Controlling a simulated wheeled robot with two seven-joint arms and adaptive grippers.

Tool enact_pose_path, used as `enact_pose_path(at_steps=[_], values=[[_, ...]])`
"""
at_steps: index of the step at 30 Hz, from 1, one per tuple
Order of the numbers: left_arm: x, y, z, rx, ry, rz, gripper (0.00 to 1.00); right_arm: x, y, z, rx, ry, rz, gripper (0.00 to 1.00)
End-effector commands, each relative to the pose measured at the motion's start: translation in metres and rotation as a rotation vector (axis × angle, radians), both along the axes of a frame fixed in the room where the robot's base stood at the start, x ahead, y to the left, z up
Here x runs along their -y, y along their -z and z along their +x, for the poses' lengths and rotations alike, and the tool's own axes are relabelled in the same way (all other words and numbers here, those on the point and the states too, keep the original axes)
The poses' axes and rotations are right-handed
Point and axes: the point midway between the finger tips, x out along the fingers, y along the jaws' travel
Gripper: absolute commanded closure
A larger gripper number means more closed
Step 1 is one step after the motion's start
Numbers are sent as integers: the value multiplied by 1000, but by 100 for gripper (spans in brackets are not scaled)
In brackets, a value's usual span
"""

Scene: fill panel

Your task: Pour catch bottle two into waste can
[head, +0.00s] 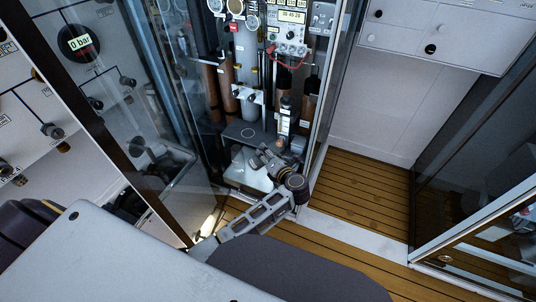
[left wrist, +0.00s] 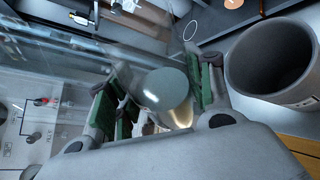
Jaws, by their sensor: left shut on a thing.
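My left gripper (left wrist: 160,95) is shut on a rounded, pale grey-green bottle (left wrist: 168,88), which shows end-on between the green finger pads in the left wrist view. I take it to be catch bottle two, but no label shows on it. In the head view my left gripper (head: 264,160) is low in front of the open cabinet, and the bottle is hard to make out there. A grey, open-topped can (left wrist: 272,58), likely the waste can, stands just right of the gripper in the left wrist view, apart from the bottle. My right gripper is not in view.
The open cabinet holds brown cylinders (head: 228,88), gauges and a meter (head: 291,16). A dark shelf with a ring mark (head: 248,133) lies behind my gripper. Glass panels (head: 160,100) stand to the left. Wooden floor (head: 360,185) is clear to the right.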

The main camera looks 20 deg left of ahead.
Motion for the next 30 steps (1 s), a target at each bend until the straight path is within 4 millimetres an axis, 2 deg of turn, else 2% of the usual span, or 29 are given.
enact_pose_path(at_steps=[14,30], values=[[0,0,0,-3,0,5,72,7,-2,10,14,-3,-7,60],[-2,0,-1,-40,0,68,72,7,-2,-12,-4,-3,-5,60]])
